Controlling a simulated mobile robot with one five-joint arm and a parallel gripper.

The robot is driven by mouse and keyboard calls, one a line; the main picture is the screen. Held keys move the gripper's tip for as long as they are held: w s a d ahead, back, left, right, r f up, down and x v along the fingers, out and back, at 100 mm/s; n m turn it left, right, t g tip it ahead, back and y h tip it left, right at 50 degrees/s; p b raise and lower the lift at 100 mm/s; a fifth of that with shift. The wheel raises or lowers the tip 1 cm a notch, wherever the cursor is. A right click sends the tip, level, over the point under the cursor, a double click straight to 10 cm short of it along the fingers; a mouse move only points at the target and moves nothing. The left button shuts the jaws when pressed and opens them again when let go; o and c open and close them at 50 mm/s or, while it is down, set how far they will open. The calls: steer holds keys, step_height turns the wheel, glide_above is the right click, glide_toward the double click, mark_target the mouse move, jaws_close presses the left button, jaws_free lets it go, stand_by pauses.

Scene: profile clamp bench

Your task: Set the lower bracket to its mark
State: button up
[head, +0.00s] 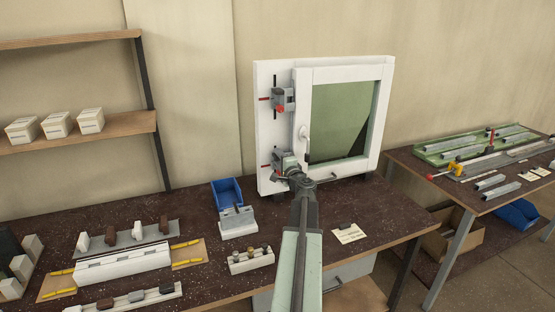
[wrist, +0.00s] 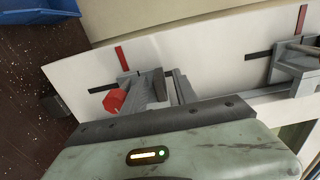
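The lower bracket (head: 283,160) is a grey metal clamp with a red knob, low on the white left upright of the window frame. In the wrist view the lower bracket (wrist: 149,89) lies just beyond my gripper's dark front edge, its red knob (wrist: 115,102) at its left. A red line (wrist: 122,58) on the white board ends close to the bracket; a black line (wrist: 102,87) runs beside it. I cannot tell whether they line up. My gripper (head: 295,178) is at the bracket's lower right.
The upper bracket (head: 284,99) sits above on the same upright. The window sash (head: 345,115) with its white handle is close on the right. A blue bin (head: 227,192) and a grey block (head: 237,222) stand left of my arm. A paper note (head: 349,233) lies right.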

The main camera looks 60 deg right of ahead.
jaws_close()
stand_by(1.3)
step_height(320, 180, down, 2)
steer(key=shift+f+b, duration=0.15)
steer(key=shift+b, duration=1)
jaws_free()
